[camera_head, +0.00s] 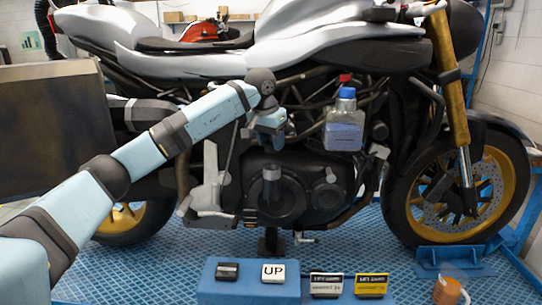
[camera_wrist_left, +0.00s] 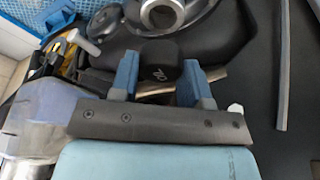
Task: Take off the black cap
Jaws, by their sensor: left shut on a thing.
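The black cap (camera_wrist_left: 158,62) is a dark rounded piece with a small pale mark on its top. It sits between the two blue fingers of my left gripper (camera_wrist_left: 160,78) in the left wrist view, and the gripper is shut on it. In the head view my left gripper (camera_head: 272,140) points down in front of the motorcycle's engine (camera_head: 310,185). The cap is too small and covered to make out there. Whether the cap is still seated on the engine cannot be told. My right gripper is not in view.
A bottle with a blue lid (camera_head: 344,128) is in front of the engine, right of my gripper. A blue block (camera_head: 250,292) with an UP sign, two small boxes (camera_head: 370,285) and an orange mug (camera_head: 449,291) are in front. The front wheel (camera_head: 470,195) stands at right.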

